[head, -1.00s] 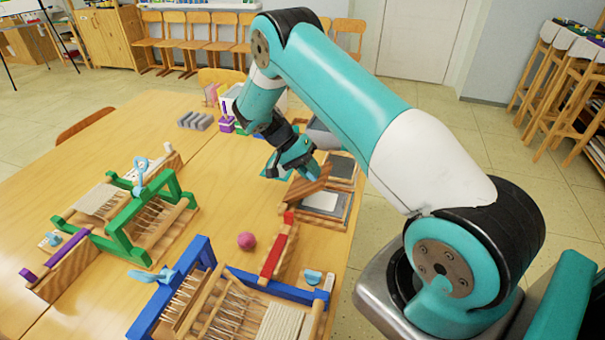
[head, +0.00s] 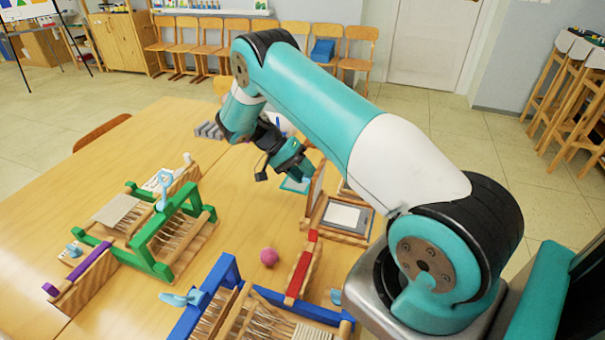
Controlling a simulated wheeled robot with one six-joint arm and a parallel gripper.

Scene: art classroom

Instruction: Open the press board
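The press board (head: 315,188) is a brown wooden panel at the left edge of a wooden frame. It stands steeply raised, close to upright. The frame holds a grey bed with a white sheet (head: 342,215), which lies uncovered to the right of the board. My gripper (head: 301,172) is just above and left of the board's upper edge, pointing down. I cannot tell whether it touches the board, or whether its fingers are apart.
A blue loom (head: 222,268), a red-topped wooden bar (head: 302,265) and a pink ball (head: 269,257) are nearer on the table. A green loom (head: 178,225) stands left. Grey blocks (head: 209,130) lie farther back. The table between the looms and my gripper is clear.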

